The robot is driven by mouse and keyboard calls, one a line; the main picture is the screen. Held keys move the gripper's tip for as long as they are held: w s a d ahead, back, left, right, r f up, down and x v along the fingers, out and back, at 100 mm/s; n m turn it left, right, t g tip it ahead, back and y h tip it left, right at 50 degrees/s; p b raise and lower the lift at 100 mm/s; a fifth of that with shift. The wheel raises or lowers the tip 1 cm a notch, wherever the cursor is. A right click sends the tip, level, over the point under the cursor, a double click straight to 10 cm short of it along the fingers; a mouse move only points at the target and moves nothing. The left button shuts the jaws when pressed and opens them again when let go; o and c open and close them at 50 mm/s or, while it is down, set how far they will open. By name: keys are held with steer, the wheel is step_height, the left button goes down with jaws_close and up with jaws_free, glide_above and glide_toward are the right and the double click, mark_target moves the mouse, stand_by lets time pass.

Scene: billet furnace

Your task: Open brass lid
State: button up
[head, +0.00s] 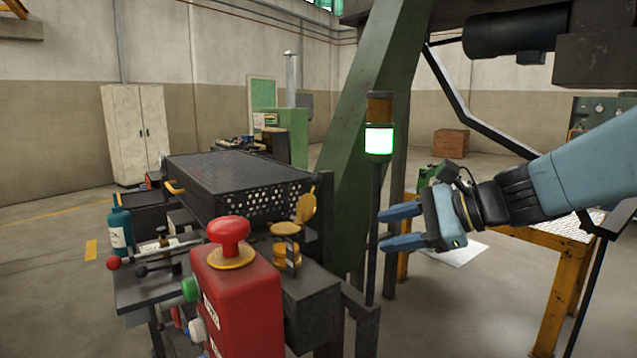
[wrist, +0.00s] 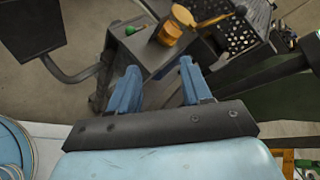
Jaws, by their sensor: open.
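A small brass pot (head: 280,262) stands on the dark bench behind the red control box. In the wrist view the pot (wrist: 169,34) and the lid (wrist: 183,15) lie beyond my fingertips, near the top middle. My gripper (head: 385,228) is open and empty, to the right of the pot and apart from it, with its fingers pointing left. Both blue fingers also show in the wrist view (wrist: 160,66), with nothing between them.
A red control box (head: 240,300) with a red mushroom button (head: 229,230) stands at the front. A black perforated housing (head: 262,205) sits behind the pot. A thin post with a green lamp (head: 379,139) stands close to my fingertips. A yellow-framed table (head: 560,240) is at the right.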

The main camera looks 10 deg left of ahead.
mark_target(316, 181)
steer(key=w+a+r+m+t+y, duration=0.3)
steer(key=w+a+m+t+y, duration=0.15)
steer(key=w+m, duration=0.5)
steer(key=shift+g+h, duration=0.25)
steer(key=shift+g, duration=0.1)
steer(key=x, duration=1.4)
steer(key=shift+w+r, duration=0.2)
steer(key=shift+w, duration=0.1)
jaws_close()
steer(key=shift+d, duration=0.1)
